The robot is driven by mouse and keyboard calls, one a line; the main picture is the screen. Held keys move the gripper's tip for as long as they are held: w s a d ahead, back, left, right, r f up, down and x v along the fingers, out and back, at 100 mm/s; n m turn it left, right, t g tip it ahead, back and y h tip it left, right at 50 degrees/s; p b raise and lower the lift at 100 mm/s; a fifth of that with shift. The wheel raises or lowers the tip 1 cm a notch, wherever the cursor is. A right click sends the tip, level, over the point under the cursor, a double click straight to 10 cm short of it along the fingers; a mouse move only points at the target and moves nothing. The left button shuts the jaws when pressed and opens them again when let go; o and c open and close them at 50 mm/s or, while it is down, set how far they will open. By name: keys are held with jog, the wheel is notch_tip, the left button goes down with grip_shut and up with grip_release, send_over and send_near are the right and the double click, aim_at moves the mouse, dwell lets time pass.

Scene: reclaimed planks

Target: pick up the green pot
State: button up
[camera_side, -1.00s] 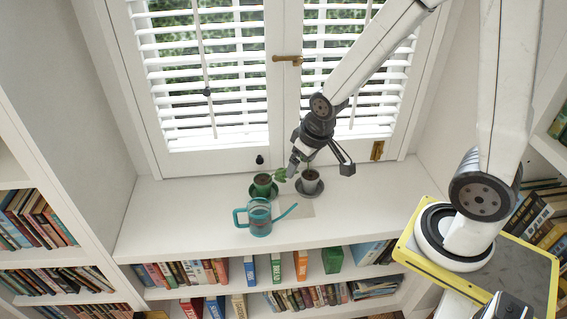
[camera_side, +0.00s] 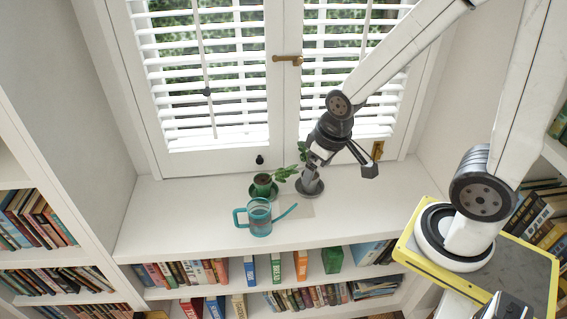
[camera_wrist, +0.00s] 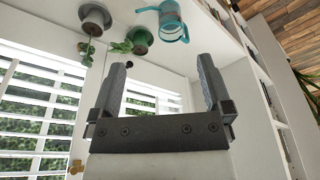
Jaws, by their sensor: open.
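The green pot (camera_side: 262,180) holds a small leafy plant and stands on a dark green saucer on the white window sill. It also shows in the wrist view (camera_wrist: 140,36), upside down near the top. My gripper (camera_side: 309,172) is to the right of the green pot and overlaps the grey pot beside it in the side view. In the wrist view my gripper's two fingers (camera_wrist: 160,72) are spread apart with nothing between them. The green pot is beyond the fingertips, apart from them.
The grey pot on a saucer (camera_side: 311,189) stands right of the green pot, partly hidden by my gripper. A teal watering can (camera_side: 260,218) stands in front of the green pot, its spout pointing right. Shuttered windows (camera_side: 205,75) rise behind. The sill's left part is clear.

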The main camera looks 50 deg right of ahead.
jog(key=w+d+f+n+y, duration=0.1)
jog(key=w+d+f+n, duration=0.15)
jog(key=w, duration=0.45)
jog(key=w+d+f+n, duration=0.2)
jog(key=w+f+n, duration=0.15)
jog(key=w, duration=0.25)
jog(key=n+y, duration=0.2)
jog(key=n, duration=0.3)
send_near(266, 180)
jog(key=f, duration=0.2)
jog(key=shift+a+r+t, duration=0.15)
jog(key=shift+t, duration=0.25)
jog(key=shift+x, duration=1.3)
jog(key=shift+x, duration=2.55)
